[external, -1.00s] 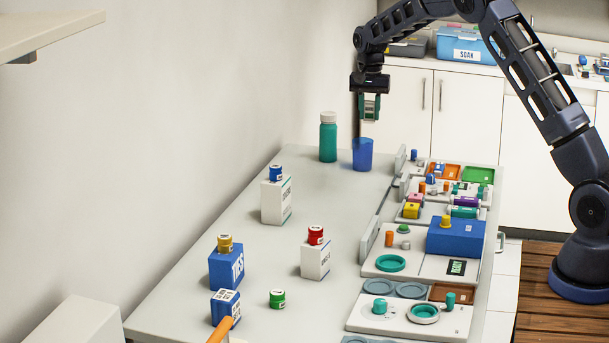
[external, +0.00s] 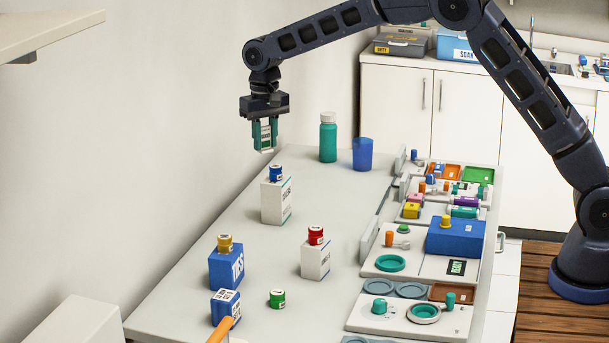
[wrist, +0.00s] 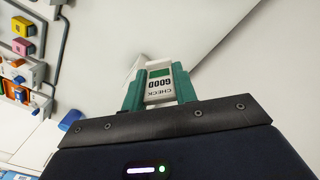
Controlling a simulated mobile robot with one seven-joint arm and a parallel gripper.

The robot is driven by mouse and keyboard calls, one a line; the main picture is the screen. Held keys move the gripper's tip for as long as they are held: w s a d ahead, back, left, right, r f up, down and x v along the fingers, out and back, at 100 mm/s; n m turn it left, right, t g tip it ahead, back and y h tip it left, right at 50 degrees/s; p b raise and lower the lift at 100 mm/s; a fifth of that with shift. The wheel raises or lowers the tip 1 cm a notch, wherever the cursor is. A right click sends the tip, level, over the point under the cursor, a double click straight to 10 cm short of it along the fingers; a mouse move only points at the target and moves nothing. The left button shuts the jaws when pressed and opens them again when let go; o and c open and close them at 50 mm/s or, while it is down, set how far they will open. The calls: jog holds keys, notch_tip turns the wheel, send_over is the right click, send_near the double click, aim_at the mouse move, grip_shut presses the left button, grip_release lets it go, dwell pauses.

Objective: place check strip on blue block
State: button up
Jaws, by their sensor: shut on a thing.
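My gripper (external: 264,138) is shut on the check strip (external: 266,136), a small white piece with a green patch. In the wrist view the strip (wrist: 159,84) sits between the teal fingers and its lettering reads CHECK. The gripper holds it in the air above the back left of the table, over and slightly left of the white box with the blue-lidded jar.
A teal bottle (external: 328,137) and blue cup (external: 362,154) stand at the back. Trays fill the right side.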

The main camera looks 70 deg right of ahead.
jog(key=a+r+n, duration=0.2)
jog(key=a+n, duration=0.2)
jog(key=a, duration=1.5)
jog(key=r+n, duration=0.1)
jog(key=n, duration=0.3)
send_over(225, 295)
notch_tip(225, 295, down, 20)
jog(key=shift+r, duration=0.15)
jog(key=o, duration=0.9)
jog(key=shift+o, duration=0.2)
